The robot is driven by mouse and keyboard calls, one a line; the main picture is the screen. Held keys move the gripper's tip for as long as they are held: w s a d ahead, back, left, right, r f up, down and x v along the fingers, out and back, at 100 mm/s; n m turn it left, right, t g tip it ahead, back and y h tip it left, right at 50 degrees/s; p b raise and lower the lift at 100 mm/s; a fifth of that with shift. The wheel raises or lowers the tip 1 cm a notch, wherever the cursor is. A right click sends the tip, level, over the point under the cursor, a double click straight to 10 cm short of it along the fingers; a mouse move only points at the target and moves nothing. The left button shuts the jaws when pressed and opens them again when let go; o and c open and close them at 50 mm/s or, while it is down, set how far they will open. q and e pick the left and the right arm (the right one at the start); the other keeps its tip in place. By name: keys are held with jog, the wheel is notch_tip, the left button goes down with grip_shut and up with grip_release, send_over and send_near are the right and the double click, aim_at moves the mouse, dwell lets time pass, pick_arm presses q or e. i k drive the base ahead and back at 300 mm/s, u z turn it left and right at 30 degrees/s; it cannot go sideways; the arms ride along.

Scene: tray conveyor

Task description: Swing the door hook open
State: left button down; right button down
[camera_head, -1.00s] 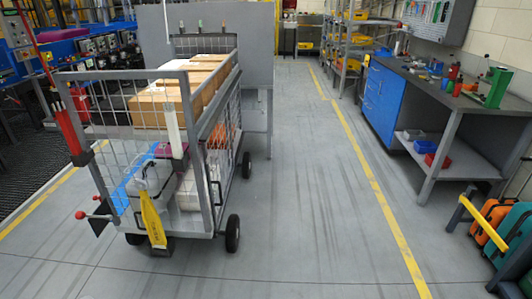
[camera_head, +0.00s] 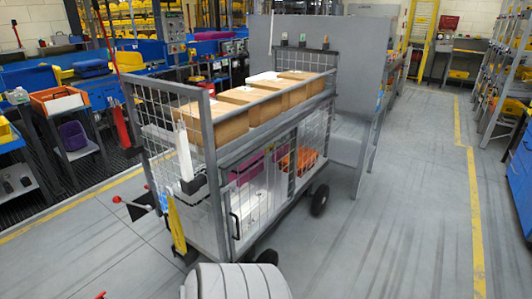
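The grey mesh cart (camera_head: 212,142) stands at the centre with its near end toward me. A mesh side door (camera_head: 262,196) on its lower right side appears shut, with a dark handle (camera_head: 235,226) near its near edge. A small black fitting (camera_head: 193,184) sits at the near corner post, below a white upright strip (camera_head: 184,150). I cannot tell whether this fitting is the door hook, or make out the hook's position. A grey ribbed part of my own body at the bottom edge covers some floor beside the cart's near wheel.
Cardboard boxes (camera_head: 226,120) fill the cart's top deck. Red-knobbed levers (camera_head: 136,206) and a yellow strip (camera_head: 177,226) project at its near end. A grey panel (camera_head: 350,46) stands behind. Workbenches line the left; open floor (camera_head: 410,200) lies to the right.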

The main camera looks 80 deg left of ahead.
aim_at(234, 188)
jog(key=u, duration=0.45)
jog(key=i, duration=1)
jog(key=u, duration=1.5)
jog(key=i, duration=0.7)
jog(key=u, duration=0.6)
